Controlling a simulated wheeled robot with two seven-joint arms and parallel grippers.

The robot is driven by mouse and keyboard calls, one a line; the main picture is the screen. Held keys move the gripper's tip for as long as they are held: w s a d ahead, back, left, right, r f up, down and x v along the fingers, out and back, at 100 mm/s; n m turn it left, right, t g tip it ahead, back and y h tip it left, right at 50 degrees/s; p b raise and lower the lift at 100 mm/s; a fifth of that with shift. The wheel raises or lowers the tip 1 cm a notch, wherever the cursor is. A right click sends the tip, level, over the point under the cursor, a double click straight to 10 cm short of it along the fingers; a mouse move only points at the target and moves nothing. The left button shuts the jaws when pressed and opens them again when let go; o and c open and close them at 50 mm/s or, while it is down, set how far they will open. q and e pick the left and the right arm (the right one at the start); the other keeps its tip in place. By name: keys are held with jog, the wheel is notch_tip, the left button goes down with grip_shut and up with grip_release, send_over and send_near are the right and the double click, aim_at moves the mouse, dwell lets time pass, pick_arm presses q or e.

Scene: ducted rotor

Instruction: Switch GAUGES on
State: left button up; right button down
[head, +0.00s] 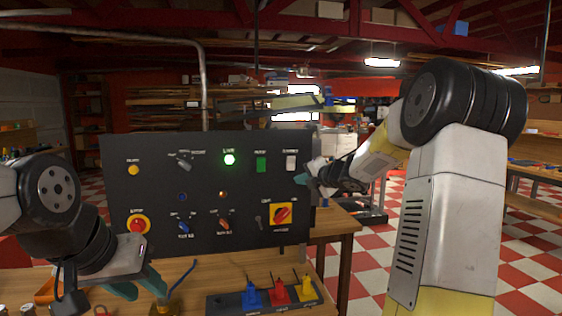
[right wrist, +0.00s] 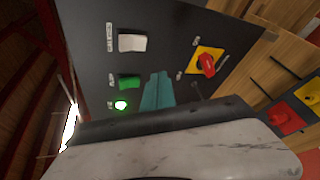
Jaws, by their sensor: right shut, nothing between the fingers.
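The black control panel (head: 200,215) stands upright on the bench. At its upper right are a white rocker switch (head: 291,161) and a green rocker switch (head: 261,164); their small labels are too blurred to read surely. My right gripper (head: 302,178) is shut and empty, just right of and below the white switch in the head view. In the right wrist view its teal fingers (right wrist: 157,91) show in front of the panel, apart from the white switch (right wrist: 132,43) and the green switch (right wrist: 129,82). My left gripper (head: 139,285) hangs open and empty in front of the panel's lower left.
The panel also bears a lit green lamp (head: 229,159), a red emergency button (head: 138,224), several knobs and a red rotary switch (head: 283,213) on a yellow plate. A tray (head: 222,301) with blue, red and yellow pieces lies before it on the bench.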

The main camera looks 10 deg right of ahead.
send_near(289, 163)
jog(key=w+f, duration=0.1)
jog(key=w+a, duration=0.1)
jog(key=w+a+f, duration=0.1)
jog(key=w, duration=0.1)
jog(key=shift+f, duration=0.3)
jog(key=shift+w, duration=0.1)
dwell(1.6)
jog(key=shift+w+r, duration=0.2)
jog(key=shift+w, duration=0.05)
jog(key=shift+w+r, duration=0.2)
jog(key=shift+w, duration=0.25)
dwell(0.8)
jog(key=shift+s+f, duration=0.2)
jog(key=shift+s, duration=0.2)
jog(key=shift+s+f, duration=0.2)
jog(key=shift+s, duration=0.25)
jog(key=shift+d, duration=0.1)
jog(key=shift+s+f, duration=0.35)
jog(key=shift+s, duration=0.4)
jog(key=shift+s+f, duration=0.35)
jog(key=shift+s, duration=0.4)
jog(key=shift+s+f, duration=0.35)
jog(key=shift+s, duration=0.4)
